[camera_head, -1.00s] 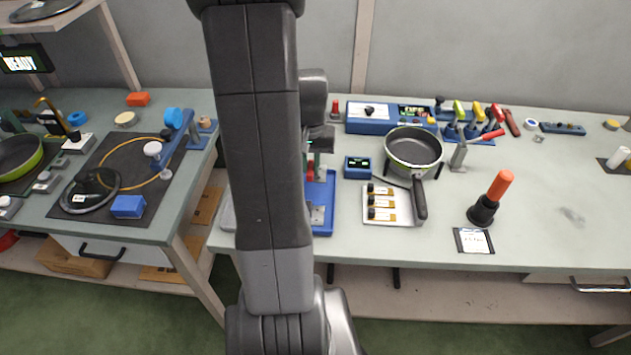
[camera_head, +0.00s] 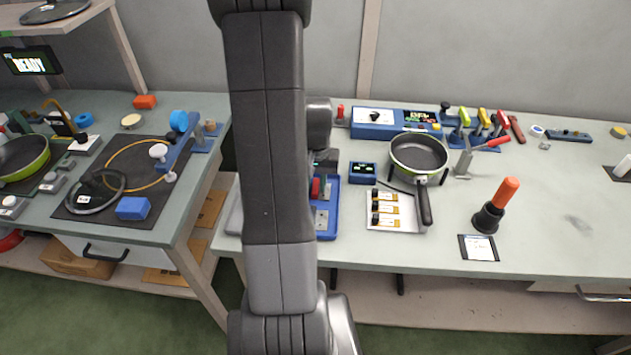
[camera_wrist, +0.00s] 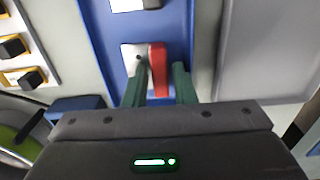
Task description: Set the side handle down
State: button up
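The side handle appears to be the red bar (camera_wrist: 158,70) in the wrist view, over a grey plate in the blue tray (camera_wrist: 178,20). In the head view the red piece (camera_head: 315,187) shows beside my arm, over the tray (camera_head: 330,225). My gripper (camera_wrist: 162,75) points down at the tray, its two green fingers on either side of the red bar. A narrow gap shows between the bar and the right finger; the left finger is very close to the bar. My arm hides the tray's left part in the head view.
A small blue display box (camera_head: 362,173) is close to the tray. An orange-handled tool (camera_head: 497,205) stands further right. The front right bench is mostly clear.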

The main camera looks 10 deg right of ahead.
jog(key=shift+r, duration=0.1)
notch_tip(320, 180, up, 12)
jog(key=shift+p, duration=0.3)
dwell(0.3)
